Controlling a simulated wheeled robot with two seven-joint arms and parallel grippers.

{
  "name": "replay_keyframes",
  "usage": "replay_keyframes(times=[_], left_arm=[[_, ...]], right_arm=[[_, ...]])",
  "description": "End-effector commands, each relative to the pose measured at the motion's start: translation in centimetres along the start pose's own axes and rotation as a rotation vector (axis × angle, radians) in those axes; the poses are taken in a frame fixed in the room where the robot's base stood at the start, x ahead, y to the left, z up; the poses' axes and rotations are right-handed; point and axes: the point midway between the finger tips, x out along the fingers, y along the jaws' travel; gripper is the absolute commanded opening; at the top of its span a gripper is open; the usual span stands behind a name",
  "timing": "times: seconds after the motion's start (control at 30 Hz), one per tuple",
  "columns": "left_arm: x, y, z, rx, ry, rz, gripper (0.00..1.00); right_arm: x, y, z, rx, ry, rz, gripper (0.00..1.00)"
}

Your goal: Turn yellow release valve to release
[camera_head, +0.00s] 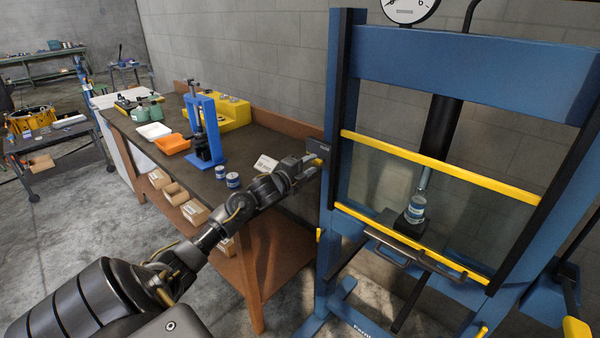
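A blue shop press (440,65) with a clear guard framed by yellow bars stands at the right. A small yellow piece, seemingly the release valve (319,162), shows by a dark block (318,146) on the press's left post. My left arm reaches in from the lower left, and its gripper (313,168) is at this yellow piece. The fingers point at the post and look parted. Whether they touch the yellow piece or sit around it I cannot tell. My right gripper is not in view.
A blue-and-white can-like part (416,208) stands under the press ram, behind the guard. A workbench (262,150) at the left holds a smaller blue press (206,130), an orange tray (172,144) and two cans. A yellow-ended lever (575,330) is at lower right.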

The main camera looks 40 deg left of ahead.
Motion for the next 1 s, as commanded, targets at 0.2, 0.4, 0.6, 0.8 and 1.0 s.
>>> replay_keyframes(times=[0.2,0.4,0.6,0.8,1.0], left_arm=[[-4.2,0.4,0.0,0.005,0.002,0.003,0.35],[-7.6,0.3,-0.1,0.003,0.001,0.002,0.35],[-9.4,0.1,0.0,0.001,-0.001,0.002,0.35],[-9.8,0.0,0.1,0.000,-0.001,0.001,0.35],[-9.7,0.0,0.1,0.000,-0.001,0.001,0.35]], right_arm=[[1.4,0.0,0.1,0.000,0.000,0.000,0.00],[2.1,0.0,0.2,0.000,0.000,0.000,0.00],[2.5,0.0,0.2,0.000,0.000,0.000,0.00],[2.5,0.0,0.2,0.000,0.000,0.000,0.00],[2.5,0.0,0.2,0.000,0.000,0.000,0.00]])
